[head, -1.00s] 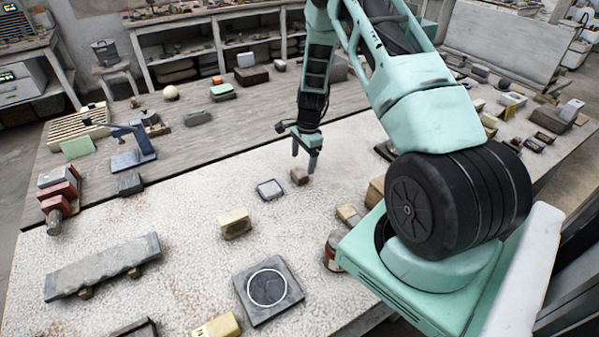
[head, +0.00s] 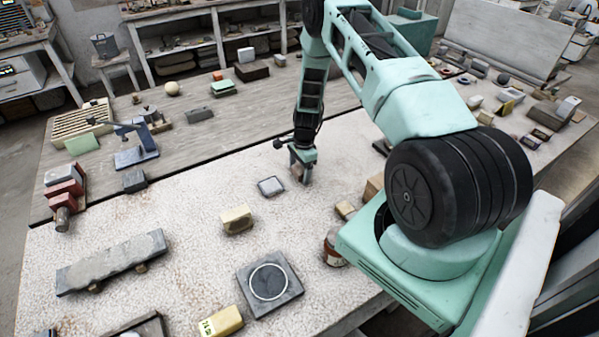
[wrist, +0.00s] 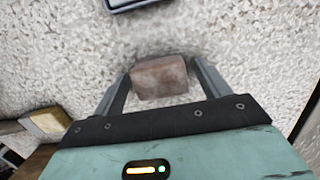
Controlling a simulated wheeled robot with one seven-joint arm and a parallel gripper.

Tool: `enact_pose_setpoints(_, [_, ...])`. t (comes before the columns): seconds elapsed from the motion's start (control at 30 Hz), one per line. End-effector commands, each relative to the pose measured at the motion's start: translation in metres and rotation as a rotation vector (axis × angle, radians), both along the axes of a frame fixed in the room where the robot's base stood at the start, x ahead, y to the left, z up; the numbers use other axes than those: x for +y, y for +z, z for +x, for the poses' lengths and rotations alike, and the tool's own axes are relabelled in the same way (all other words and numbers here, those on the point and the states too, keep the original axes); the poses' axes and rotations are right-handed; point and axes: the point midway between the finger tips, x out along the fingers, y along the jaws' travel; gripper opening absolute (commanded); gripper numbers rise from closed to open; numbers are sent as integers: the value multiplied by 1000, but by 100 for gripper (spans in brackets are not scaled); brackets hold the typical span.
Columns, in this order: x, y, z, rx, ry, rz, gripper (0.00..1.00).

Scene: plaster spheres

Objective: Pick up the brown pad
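The brown pad (wrist: 160,77) is a small reddish-brown block, seen between the two fingers of my gripper (wrist: 160,72) in the wrist view. The fingers stand on its left and right sides, close to it, with a thin gap seeming to show on the right. My gripper looks open around it. In the head view my gripper (head: 301,171) is down at the pale speckled tabletop (head: 200,290), and its fingers hide most of the pad.
A yellowish block (head: 236,219), a dark square plate with a ring (head: 269,287) and a can (head: 334,250) stand nearer. Bare tabletop lies between them.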

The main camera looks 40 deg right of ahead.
Motion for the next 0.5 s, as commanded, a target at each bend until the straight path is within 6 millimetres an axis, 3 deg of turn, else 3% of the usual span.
enact_pose_setpoints(0.03, [0, 0, 0, 0, 0, 0, 61])
enact_pose_setpoints(0.13, [0, 0, 0, 0, 0, 0, 33])
enact_pose_setpoints(0.5, [0, 2, 0, -1, 0, 0, 32])
